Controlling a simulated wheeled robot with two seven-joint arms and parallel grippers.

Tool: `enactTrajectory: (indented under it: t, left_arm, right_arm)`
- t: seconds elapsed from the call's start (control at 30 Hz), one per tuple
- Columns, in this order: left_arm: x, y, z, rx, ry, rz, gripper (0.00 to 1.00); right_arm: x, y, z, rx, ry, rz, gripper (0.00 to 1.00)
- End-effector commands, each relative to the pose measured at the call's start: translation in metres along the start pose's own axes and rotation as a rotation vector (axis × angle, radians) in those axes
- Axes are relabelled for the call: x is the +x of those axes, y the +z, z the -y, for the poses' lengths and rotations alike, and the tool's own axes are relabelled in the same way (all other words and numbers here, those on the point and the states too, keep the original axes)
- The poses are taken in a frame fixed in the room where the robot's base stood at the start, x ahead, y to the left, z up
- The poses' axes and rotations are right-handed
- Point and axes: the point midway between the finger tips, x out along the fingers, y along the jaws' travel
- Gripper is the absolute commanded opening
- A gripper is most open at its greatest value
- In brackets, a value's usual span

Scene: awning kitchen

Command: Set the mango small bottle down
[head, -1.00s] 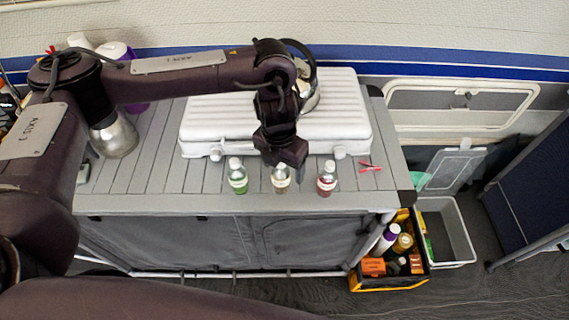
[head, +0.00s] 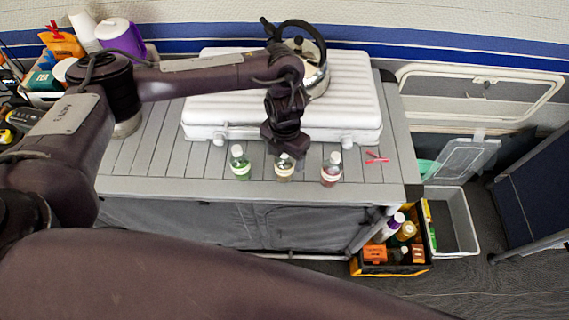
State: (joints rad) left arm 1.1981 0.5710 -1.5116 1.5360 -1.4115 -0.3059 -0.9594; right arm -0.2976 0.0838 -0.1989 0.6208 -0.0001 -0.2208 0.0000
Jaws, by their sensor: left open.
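Three small bottles stand upright in a row on the grey slatted counter (head: 150,160). The left one is a green bottle (head: 240,164) and the right one a red bottle (head: 331,171), both with white caps. The middle one, with pale yellowish contents, I take as the mango small bottle (head: 284,172). My left gripper (head: 287,153) is open, pointing down at the top of this middle bottle and hiding part of it. I cannot tell whether its fingers touch the bottle. My right gripper is not in view.
A red clip (head: 376,157) lies right of the bottles. A filled crate (head: 365,268) and a grey bin (head: 462,212) stand on the floor at right.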

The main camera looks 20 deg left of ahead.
Motion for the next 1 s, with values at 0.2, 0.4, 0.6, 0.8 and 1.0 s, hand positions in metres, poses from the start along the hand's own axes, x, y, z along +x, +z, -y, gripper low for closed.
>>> enactTrajectory:
  t: [0.2,0.4,0.6,0.8,1.0]
  left_arm:
    - [0.002,0.000,0.000,0.001,0.000,0.001,0.71]
    - [0.002,0.000,0.000,0.001,0.000,0.001,0.48]
    - [0.002,0.000,0.000,0.001,0.000,0.001,0.21]
    - [0.001,0.000,0.000,0.000,0.000,0.001,0.09]
    - [-0.001,0.001,0.000,0.001,0.000,0.002,0.09]
  right_arm:
    - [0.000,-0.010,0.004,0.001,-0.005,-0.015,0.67]
    - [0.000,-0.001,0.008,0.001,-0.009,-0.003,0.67]
    - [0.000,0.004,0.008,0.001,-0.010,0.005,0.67]
    - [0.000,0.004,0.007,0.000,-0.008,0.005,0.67]
    - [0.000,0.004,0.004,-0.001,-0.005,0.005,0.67]
